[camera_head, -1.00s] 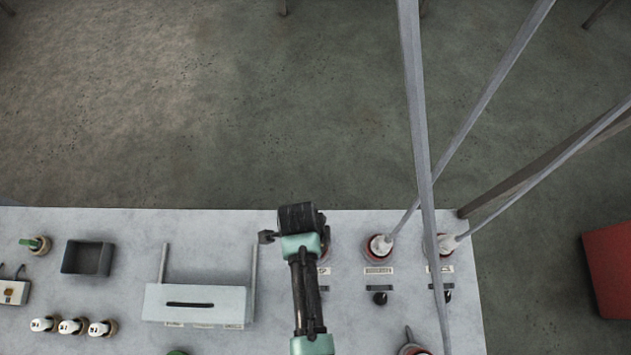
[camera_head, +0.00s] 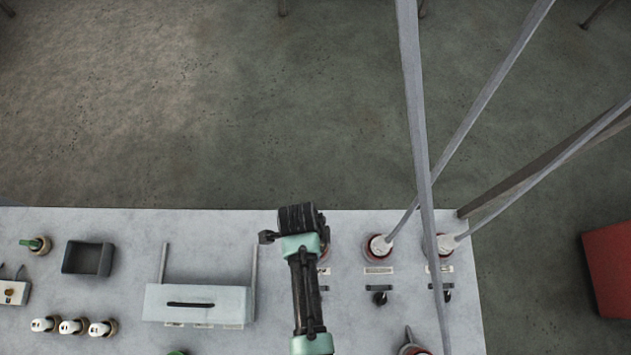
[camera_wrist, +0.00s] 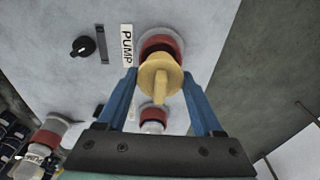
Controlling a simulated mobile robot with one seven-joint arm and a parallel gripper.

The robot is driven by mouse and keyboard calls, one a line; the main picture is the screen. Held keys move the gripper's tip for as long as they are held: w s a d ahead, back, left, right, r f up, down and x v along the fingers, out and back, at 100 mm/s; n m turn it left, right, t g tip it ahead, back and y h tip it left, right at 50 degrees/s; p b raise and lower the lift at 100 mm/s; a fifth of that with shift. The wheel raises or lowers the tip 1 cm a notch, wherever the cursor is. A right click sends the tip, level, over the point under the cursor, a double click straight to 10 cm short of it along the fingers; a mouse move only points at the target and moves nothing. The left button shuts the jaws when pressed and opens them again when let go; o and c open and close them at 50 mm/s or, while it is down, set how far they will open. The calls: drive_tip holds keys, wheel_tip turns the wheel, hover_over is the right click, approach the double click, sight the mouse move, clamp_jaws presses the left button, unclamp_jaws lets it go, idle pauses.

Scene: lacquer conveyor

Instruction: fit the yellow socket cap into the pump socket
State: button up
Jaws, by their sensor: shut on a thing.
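The yellow socket cap (camera_wrist: 160,76) shows in the wrist view, a round flange with a stem pointing toward the camera. My gripper (camera_wrist: 161,78) has its blue fingers on either side of the cap and is shut on it. The pump socket (camera_wrist: 163,41), a red and white ring beside the PUMP label (camera_wrist: 127,45), lies directly behind the cap and is partly covered by it. I cannot tell whether the cap is inside the socket or just above it. In the head view my gripper (camera_head: 302,218) is at the table's far edge and hides the cap and that socket.
Two red-ringed sockets with white tops, the nearer (camera_head: 379,247) and the farther (camera_head: 443,244), stand to the right, crossed by grey bars (camera_head: 423,170). A white slotted block (camera_head: 197,305), a dark bin (camera_head: 87,258) and several white-topped plugs (camera_head: 72,326) are to the left.

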drive_tip(key=shift+f+b, duration=0.85)
drive_tip(key=shift+f, duration=0.35)
drive_tip(key=o, duration=1.4)
drive_tip(key=shift+r, duration=0.1)
drive_tip(key=r, duration=0.4)
drive_tip(key=a+r, duration=0.1)
drive_tip(key=r, duration=0.3)
drive_tip(key=r+b, duration=0.1)
drive_tip(key=r, duration=0.3)
drive_tip(key=shift+a+r, duration=0.25)
drive_tip(key=shift+r, duration=0.15)
